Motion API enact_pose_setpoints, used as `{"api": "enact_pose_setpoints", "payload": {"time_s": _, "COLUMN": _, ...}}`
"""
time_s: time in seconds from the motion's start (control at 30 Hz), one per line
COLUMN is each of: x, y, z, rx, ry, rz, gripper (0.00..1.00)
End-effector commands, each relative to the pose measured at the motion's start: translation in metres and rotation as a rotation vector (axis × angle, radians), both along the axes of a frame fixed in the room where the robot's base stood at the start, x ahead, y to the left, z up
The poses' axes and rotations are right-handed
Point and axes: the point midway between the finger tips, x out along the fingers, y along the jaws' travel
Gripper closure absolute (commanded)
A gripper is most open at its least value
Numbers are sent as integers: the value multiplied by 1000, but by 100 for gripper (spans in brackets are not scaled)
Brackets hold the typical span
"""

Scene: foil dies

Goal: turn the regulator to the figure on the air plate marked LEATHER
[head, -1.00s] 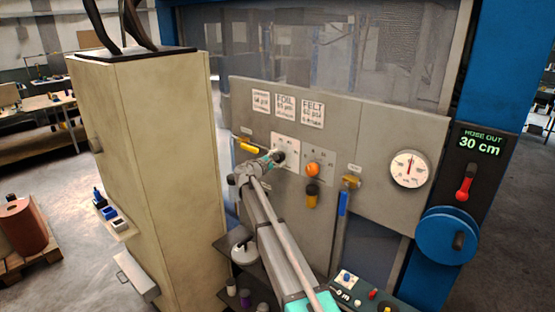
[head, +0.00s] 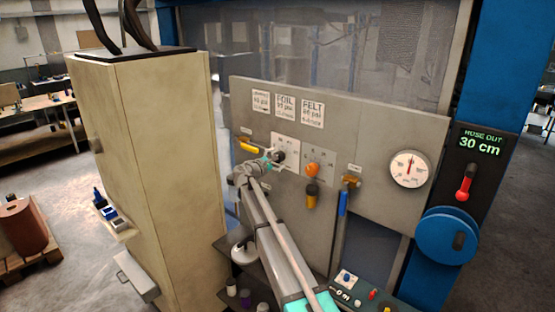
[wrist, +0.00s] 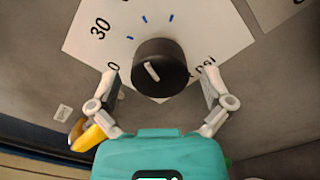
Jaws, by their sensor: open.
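The regulator is a black round knob (wrist: 160,68) with a white pointer mark, on a white dial plate (wrist: 90,32) bearing 0, 30 and psi. In the head view the knob (head: 279,156) sits at the panel's middle left. My gripper (wrist: 160,88) is open, its fingers apart on either side of the knob's near edge and not closed on it. In the head view my gripper (head: 272,162) is right by the knob. Above are three air plates: the left one (head: 262,101), its heading too blurred to read, FOIL (head: 286,105) and FELT (head: 312,110).
A yellow lever (head: 249,147) is left of the knob; it also shows in the wrist view (wrist: 90,134). An orange knob (head: 312,170) and a blue-handled valve (head: 344,202) are to the right. A pressure gauge (head: 409,169) hangs further right. A beige cabinet (head: 150,160) stands left.

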Motion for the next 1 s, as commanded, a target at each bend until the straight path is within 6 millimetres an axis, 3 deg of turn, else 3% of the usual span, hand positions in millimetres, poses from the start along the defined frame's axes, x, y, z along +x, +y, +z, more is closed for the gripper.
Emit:
{"api": "enact_pose_setpoints", "payload": {"time_s": 0.7, "x": -70, "y": 70, "z": 0, "rx": 0, "ry": 0, "rz": 1, "gripper": 0}}
{"api": "enact_pose_setpoints", "payload": {"time_s": 1.0, "x": -80, "y": 81, "z": 0, "rx": 1, "ry": 0, "rz": 1, "gripper": 0}}
